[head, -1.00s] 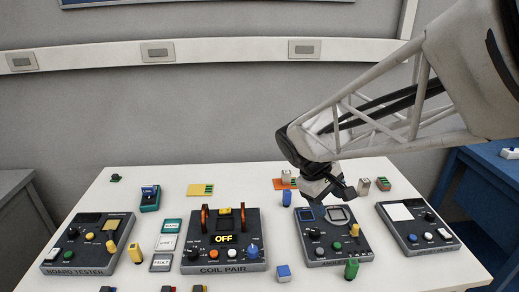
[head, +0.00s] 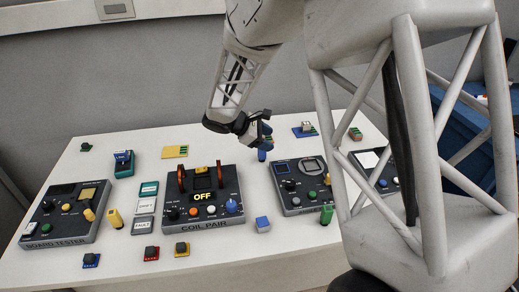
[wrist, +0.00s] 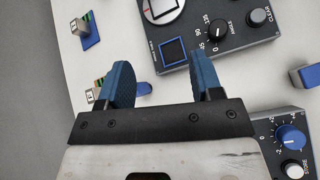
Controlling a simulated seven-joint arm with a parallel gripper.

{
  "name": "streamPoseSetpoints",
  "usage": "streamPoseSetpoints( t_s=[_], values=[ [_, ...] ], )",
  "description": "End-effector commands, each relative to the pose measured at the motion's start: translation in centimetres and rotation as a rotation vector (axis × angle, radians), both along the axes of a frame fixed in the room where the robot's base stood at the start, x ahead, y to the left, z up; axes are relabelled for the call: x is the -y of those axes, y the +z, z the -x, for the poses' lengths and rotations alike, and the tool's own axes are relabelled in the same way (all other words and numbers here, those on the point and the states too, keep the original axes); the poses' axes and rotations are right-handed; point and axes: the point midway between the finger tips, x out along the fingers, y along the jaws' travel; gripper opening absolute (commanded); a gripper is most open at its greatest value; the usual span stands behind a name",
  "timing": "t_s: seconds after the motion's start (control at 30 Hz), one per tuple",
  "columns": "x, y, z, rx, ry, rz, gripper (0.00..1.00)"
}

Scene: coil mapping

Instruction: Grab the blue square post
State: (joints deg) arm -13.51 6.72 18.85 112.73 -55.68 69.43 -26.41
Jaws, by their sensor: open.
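A squarish blue post (head: 263,225) with a pale grey part stands on the white table in front of the right-hand panel, beside the coil pair unit. In the wrist view it shows at the right edge (wrist: 304,76), outside my jaws. My gripper (head: 264,139) is above the back of the table, behind that panel. Its blue fingers are apart, with nothing held between them (wrist: 164,84). A second blue piece (head: 262,155) is just below my gripper; in the wrist view its rounded end (wrist: 143,88) shows partly hidden by the left finger.
The coil pair unit (head: 205,213) has upright orange handles and reads OFF. The right-hand panel (head: 295,180) has knobs and a green post (head: 327,214) at its front. A board tester (head: 63,216) and yellow post (head: 114,218) stand left. Small coloured blocks line the front.

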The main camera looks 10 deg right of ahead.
Motion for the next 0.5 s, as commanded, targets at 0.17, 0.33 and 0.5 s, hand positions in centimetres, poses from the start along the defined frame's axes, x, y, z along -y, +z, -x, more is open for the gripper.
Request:
streamPoseSetpoints(
  t_s=[0.17, 0.33, 0.5],
  values=[
    [-1.6, -3.2, -3.4, -0.074, 0.103, 0.088, 0.6],
    [-3.2, -6.4, -6.4, -0.142, 0.201, 0.173, 0.6],
    [-4.7, -9.0, -8.8, -0.194, 0.283, 0.244, 0.6]
  ],
)
